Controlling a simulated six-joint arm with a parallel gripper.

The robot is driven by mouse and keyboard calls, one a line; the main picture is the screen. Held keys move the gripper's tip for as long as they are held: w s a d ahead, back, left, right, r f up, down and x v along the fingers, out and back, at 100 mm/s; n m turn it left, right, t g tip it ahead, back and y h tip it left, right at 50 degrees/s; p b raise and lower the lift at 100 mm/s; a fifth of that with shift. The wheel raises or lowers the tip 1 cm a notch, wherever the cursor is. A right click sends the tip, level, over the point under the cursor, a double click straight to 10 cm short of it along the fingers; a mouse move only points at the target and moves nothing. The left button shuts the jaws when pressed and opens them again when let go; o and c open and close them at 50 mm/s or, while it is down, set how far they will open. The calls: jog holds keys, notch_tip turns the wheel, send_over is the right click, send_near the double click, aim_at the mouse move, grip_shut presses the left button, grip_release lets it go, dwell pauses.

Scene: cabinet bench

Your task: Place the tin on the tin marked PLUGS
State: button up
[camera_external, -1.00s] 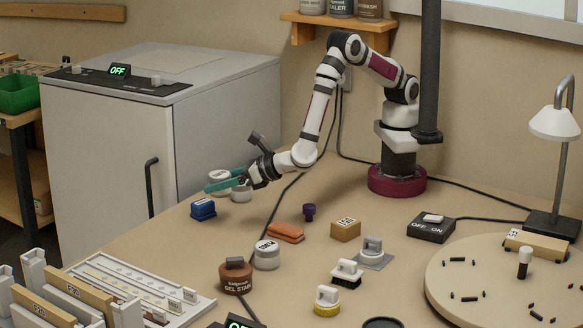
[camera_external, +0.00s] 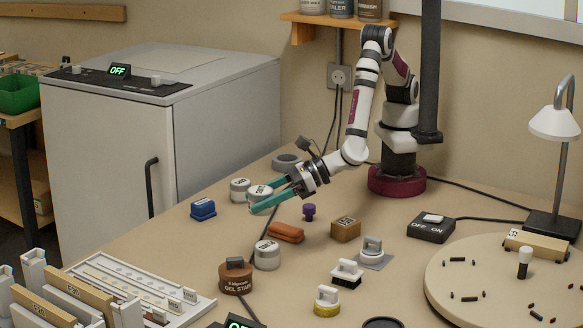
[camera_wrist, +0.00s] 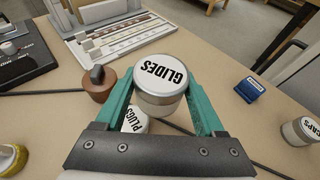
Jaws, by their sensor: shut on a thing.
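My gripper (camera_external: 262,202) is shut on a round metal tin with a white lid marked GLIDES (camera_wrist: 161,72). The teal fingers press on its sides and hold it upright above the bench; this tin also shows in the external view (camera_external: 260,191). The tin marked PLUGS (camera_wrist: 134,120) stands on the bench, partly hidden by my gripper in the wrist view. It appears to be the round white-lidded tin (camera_external: 267,256) in front of my gripper in the external view, clear of the held tin. Its lid looks bare.
A tin marked CAPS (camera_wrist: 301,130) stands behind the held tin in the external view (camera_external: 240,191). Near PLUGS are an orange block (camera_external: 286,233), a brown GEL STAIN jar (camera_external: 236,279) and a purple knob (camera_external: 309,211). A blue box (camera_external: 203,210) lies left. A cable passes PLUGS.

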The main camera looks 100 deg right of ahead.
aim_at(267, 245)
jog(key=a+f, duration=0.2)
jog(key=a, duration=0.1)
jog(key=shift+s+a, duration=0.2)
jog(key=shift+a, duration=0.05)
jog(key=shift+a+f, duration=0.2)
jog(key=shift+f, duration=2)
jog(key=shift+f, duration=0.15)
